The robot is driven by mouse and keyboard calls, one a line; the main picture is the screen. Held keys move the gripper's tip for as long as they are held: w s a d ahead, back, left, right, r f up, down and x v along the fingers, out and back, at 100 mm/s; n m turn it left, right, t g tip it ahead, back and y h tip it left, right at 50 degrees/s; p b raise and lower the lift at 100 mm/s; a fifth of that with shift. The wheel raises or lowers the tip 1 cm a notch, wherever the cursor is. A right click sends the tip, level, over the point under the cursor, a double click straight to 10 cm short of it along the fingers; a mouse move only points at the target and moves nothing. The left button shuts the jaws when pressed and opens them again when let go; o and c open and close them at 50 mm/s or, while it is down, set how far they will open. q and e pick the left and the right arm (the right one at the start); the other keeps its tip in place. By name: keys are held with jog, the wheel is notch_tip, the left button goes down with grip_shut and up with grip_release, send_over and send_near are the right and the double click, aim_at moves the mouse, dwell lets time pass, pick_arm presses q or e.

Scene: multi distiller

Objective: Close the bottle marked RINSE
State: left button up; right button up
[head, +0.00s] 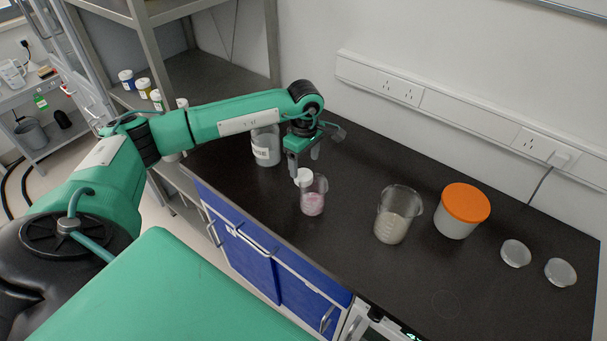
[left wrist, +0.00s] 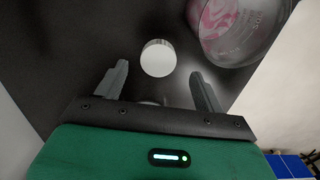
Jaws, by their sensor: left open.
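The bottle (head: 266,152) is clear, with a white label on which only the last letters show. It stands upright at the back of the dark bench, its top hidden behind my left arm. A round white cap (head: 304,177) sits just below my left gripper (head: 303,162), beside a beaker with pink contents. In the left wrist view the cap (left wrist: 158,58) lies ahead of and between the two open fingers of the left gripper (left wrist: 160,72), with dark gaps on both sides. The gripper is empty and points down. My right gripper is not in view.
The pink beaker (head: 313,198) stands close to the gripper; it also shows in the left wrist view (left wrist: 228,28). A beaker with pale contents (head: 395,218), an orange-lidded tub (head: 465,204) and two clear dishes (head: 516,253) stand to the right. The right front bench is clear.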

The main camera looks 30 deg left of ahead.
aim_at(305, 173)
pick_arm(q)
jog(key=shift+f, duration=0.15)
jog(key=shift+f, duration=0.2)
notch_tip(305, 173, down, 4)
jog(key=shift+r+p, duration=0.2)
jog(key=shift+p, duration=0.9)
jog(key=shift+w+f, duration=0.1)
jog(key=shift+f, duration=0.5)
jog(key=c, duration=1)
